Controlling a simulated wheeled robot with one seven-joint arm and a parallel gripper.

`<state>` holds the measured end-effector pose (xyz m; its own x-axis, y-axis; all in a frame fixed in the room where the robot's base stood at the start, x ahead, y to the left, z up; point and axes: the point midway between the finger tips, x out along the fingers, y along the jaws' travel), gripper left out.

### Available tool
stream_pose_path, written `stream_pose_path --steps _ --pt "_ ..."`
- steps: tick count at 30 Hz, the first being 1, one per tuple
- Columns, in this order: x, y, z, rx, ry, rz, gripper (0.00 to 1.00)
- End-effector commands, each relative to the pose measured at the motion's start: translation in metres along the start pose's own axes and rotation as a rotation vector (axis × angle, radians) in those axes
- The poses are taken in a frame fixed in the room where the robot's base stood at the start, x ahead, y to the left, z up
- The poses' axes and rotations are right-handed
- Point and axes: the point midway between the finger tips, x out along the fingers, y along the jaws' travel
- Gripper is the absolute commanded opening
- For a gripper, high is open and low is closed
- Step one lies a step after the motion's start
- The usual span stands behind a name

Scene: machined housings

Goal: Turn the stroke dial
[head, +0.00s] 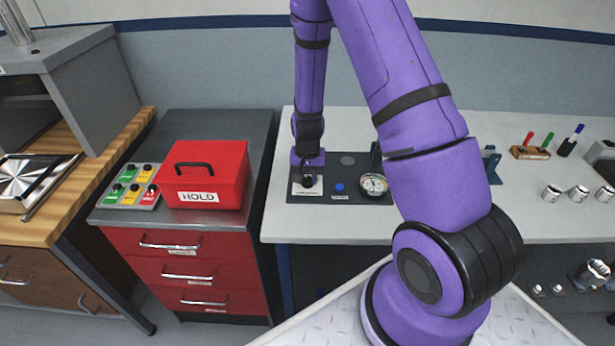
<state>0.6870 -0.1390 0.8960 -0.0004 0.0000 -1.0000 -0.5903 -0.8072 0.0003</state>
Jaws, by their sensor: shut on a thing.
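A dark panel (348,161) lies on the light grey bench in the head view. At its left end is a small dark knob, the stroke dial (308,182), on a white plate (306,191) whose lettering is too small to read. My gripper (308,175) reaches down from above and is shut on the dial, hiding most of it. The dial's pointer and setting cannot be made out. To its right on the panel are a blue button (339,187) and a round gauge (374,184) with a white face.
My arm crosses the bench's middle and hides part of it. A red box marked HOLD (203,175) and a button panel (131,185) stand on the drawer cabinet (190,260) at left. Marker pens (545,145) and several small cylinders (578,193) stand at right.

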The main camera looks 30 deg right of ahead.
Motion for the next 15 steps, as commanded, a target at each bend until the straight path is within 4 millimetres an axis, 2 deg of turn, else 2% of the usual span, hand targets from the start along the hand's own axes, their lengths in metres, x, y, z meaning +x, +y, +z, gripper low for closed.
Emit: stream_pose_path --steps 15 --pt "-0.0003 -0.0003 -0.0005 -0.056 0.002 -0.001 0.05"
